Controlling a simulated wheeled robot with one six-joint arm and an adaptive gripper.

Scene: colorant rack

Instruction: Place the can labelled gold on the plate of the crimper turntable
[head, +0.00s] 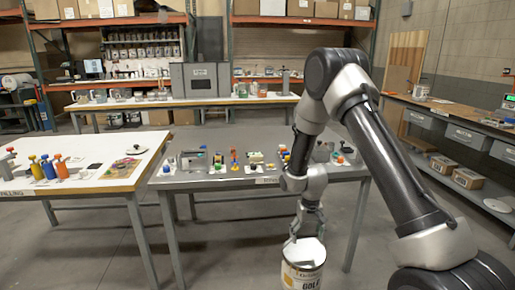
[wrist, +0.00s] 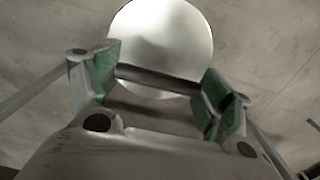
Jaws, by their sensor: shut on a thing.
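The can labelled gold (head: 302,275) is a white can with a pale round lid and dark lettering, hanging upright below my gripper (head: 308,232) in front of the grey table. The bright round lid (wrist: 165,35) also shows in the wrist view. There my gripper (wrist: 160,82) has its green-padded fingers apart at either side of a dark bar over the can's near edge. My gripper is shut on the can; the exact contact is hard to see. I cannot make out for certain which item is the crimper turntable.
The grey table (head: 222,182) behind the can carries several small coloured items and a metal device (head: 193,160). A white-topped table (head: 80,184) with coloured bottles stands at left. A side bench (head: 455,122) with boxes below runs along the right. Floor between is clear.

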